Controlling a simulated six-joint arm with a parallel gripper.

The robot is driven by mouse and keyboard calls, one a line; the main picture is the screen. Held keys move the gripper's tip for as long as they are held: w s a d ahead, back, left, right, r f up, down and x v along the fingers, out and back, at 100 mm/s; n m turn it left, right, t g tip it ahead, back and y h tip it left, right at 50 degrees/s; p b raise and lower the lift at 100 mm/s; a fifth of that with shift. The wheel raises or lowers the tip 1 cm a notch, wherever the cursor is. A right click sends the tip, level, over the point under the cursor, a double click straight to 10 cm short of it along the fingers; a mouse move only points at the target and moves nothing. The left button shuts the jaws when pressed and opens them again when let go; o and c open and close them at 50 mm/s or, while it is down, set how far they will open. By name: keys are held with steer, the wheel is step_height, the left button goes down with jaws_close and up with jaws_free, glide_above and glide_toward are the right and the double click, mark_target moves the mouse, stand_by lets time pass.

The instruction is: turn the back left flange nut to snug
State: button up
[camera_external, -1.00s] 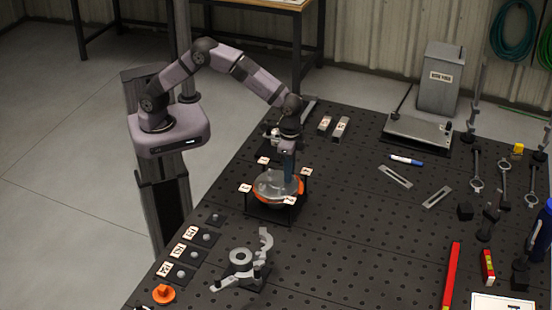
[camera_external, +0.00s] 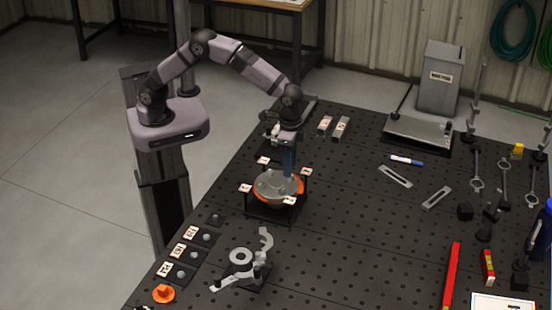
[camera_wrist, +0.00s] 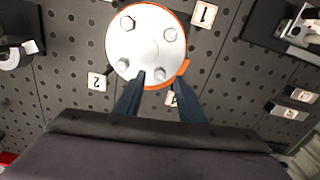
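The round silver flange (camera_external: 272,183) with an orange rim sits on a dark stand near the left side of the bench. In the wrist view the flange (camera_wrist: 147,48) shows several hex nuts on its face. One nut (camera_wrist: 160,74) lies between my two fingertips in the picture, with a gap visible on each side. My gripper (camera_wrist: 160,82) points down with its blue fingers apart and nothing held. In the external view my gripper (camera_external: 289,175) is over the flange's far right part. I cannot tell the height of the tips above the nut.
Numbered tags (camera_wrist: 203,14) stand around the flange. A grey clamp-like part (camera_external: 241,257) and an orange knob (camera_external: 163,293) are toward the front. Two labelled metal blocks (camera_external: 340,129) lie behind.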

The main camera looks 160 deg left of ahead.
steer(key=shift+r+p, duration=1.65)
steer(key=shift+r, duration=0.85)
steer(key=d+f+m+b, duration=0.2)
steer(key=d+m+b, duration=0.25)
steer(key=d, duration=1.75)
steer(key=s+d+f+m, duration=0.2)
steer(key=s+d, duration=0.4)
steer(key=s+d+f+m+b, duration=0.1)
steer(key=s+d+f+m, duration=0.1)
steer(key=s+d, duration=0.4)
steer(key=shift+d+m, duration=0.6)
steer(key=shift+m, duration=0.25)
steer(key=shift+b, duration=0.3)
